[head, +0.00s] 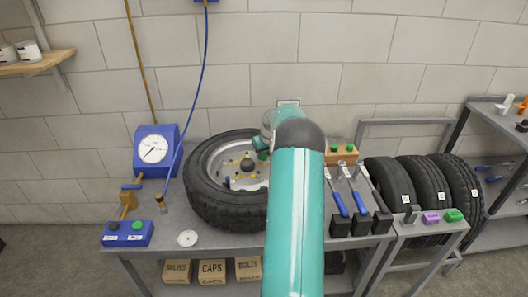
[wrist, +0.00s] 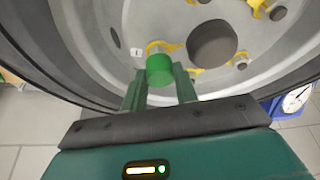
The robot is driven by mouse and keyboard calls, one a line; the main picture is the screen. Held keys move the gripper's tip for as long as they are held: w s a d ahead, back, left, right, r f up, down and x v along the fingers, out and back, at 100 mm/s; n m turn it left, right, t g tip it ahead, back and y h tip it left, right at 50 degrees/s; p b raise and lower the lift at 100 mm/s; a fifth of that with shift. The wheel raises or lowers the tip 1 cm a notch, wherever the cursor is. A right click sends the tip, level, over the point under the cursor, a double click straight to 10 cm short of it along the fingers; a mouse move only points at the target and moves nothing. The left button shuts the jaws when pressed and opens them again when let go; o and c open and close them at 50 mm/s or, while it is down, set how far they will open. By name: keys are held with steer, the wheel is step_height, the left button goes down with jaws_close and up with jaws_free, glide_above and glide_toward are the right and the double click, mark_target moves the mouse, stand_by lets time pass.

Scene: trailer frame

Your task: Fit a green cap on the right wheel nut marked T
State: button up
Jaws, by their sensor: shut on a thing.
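The green cap (wrist: 160,70) is between the two fingers of my gripper (wrist: 160,86) in the wrist view, and they are shut on it. Just beyond the cap is a wheel nut (wrist: 158,47) with a yellow pointer, largely covered by the cap. I cannot tell whether cap and nut touch. A small white tag (wrist: 136,51) is on the rim left of this nut; its mark is too small to read surely. The wheel (head: 205,205) lies on the bench in the head view, with my gripper (head: 262,152) over the right part of its rim.
The dark hub (wrist: 212,44) stands close right of the cap; other nuts with yellow pointers surround it. A wooden block (head: 341,158) with green caps stands right of the wheel, near wrenches (head: 340,205). A blue gauge (head: 155,150) stands left. Spare tyres (head: 390,185) stand at right.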

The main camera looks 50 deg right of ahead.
steer(key=shift+f, duration=0.95)
steer(key=o, duration=1.4)
steer(key=shift+w+a, duration=0.1)
steer(key=shift+w+a, duration=0.1)
steer(key=shift+a, duration=0.05)
steer(key=shift+c, duration=0.9)
